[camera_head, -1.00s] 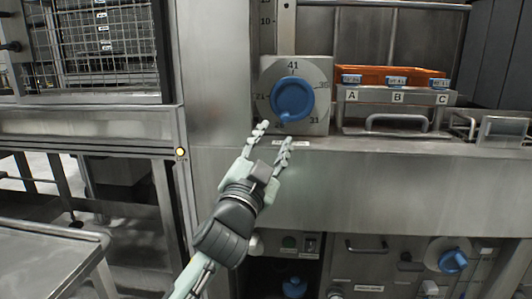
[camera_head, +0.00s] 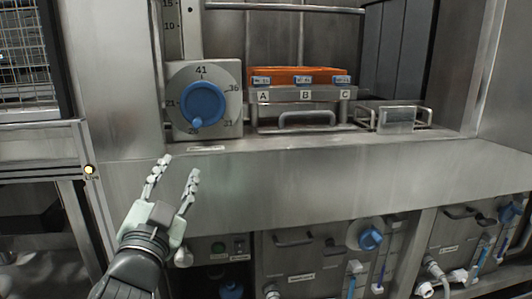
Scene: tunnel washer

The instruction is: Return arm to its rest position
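My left gripper (camera_head: 174,184) is in the lower left of the head view, at the end of my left arm. Its two fingers are apart with nothing between them. It is in front of the steel washer front, below and apart from a blue round knob (camera_head: 204,103). The knob sits on a square dial plate (camera_head: 175,75) with numbers around it, and its small pointer is at the bottom, near 26. My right gripper does not show.
An orange tray (camera_head: 290,72) stands on a steel rack (camera_head: 353,95) labelled A, B and C. A wire-handled basket (camera_head: 425,117) is right of it. Below the steel ledge (camera_head: 330,148) are drawers, handles and a blue valve knob (camera_head: 370,239). A caged frame (camera_head: 22,60) is at the far left.

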